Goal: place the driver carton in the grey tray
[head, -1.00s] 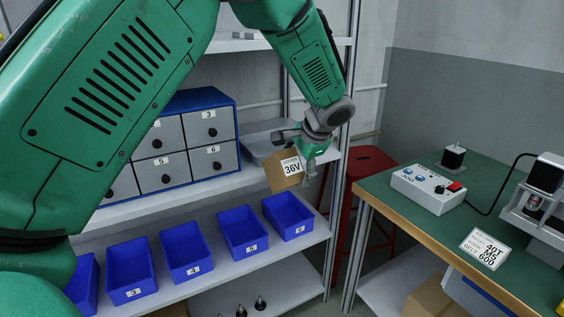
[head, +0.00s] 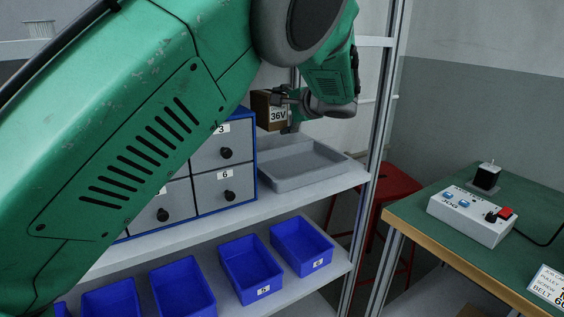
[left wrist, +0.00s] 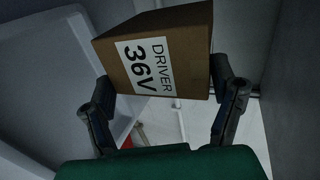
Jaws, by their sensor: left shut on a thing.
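The driver carton (head: 268,108) is a brown box with a white "36V" label. In the left wrist view the carton (left wrist: 190,75) sits between the fingers, its "DRIVER 36V" label facing the camera. My left gripper (head: 290,110) is shut on it and holds it in the air; the gripper also shows in the left wrist view (left wrist: 165,100). The grey tray (head: 300,168) is empty on the shelf, right of the drawer cabinet. The carton is above the tray's back left part in the head view. My right gripper is not in view.
The grey drawer cabinet (head: 222,186) in a blue frame stands close left of the tray. A shelf post (head: 377,130) rises to its right. Blue bins (head: 302,246) line the lower shelf. A green-topped bench (head: 420,235) with a control box (head: 472,216) is at right.

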